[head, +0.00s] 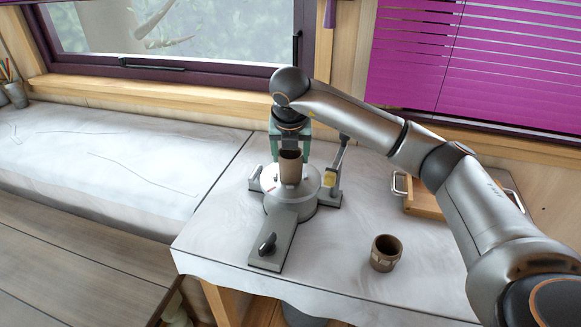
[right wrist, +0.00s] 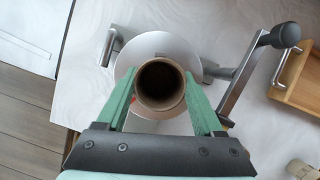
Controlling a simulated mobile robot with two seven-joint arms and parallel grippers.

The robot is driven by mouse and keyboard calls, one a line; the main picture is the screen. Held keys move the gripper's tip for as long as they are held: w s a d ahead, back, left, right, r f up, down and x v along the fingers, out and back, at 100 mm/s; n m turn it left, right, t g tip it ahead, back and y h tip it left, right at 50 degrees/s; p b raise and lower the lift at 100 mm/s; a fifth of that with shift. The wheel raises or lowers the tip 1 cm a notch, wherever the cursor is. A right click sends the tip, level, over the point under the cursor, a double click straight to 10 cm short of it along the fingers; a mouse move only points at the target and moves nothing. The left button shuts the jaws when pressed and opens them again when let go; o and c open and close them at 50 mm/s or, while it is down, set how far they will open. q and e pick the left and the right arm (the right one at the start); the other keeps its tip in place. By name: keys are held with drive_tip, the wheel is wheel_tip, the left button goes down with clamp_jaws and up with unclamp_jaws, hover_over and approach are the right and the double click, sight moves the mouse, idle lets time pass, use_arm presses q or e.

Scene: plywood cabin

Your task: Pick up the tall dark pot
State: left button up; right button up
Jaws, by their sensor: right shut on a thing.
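The tall dark pot (head: 290,169) is a brown open-topped cylinder, upright over the round grey disc of a metal device (head: 309,190) on the white table. My right gripper (head: 290,150) comes down from above with its green fingers on either side of the pot and is shut on it. The right wrist view looks into the pot's dark mouth (right wrist: 160,86), between the two fingers. I cannot tell whether the pot's base touches the disc. My left gripper is not in view.
A shorter brown pot (head: 385,253) stands on the table at the front right. A wooden tray with metal handles (head: 424,203) lies behind my right arm. The device has a lever (head: 339,160) at its right and a flat arm with a knob (head: 272,245) in front.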

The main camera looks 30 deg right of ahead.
clamp_jaws()
drive_tip(key=shift+r, duration=0.1)
drive_tip(key=shift+r, duration=0.1)
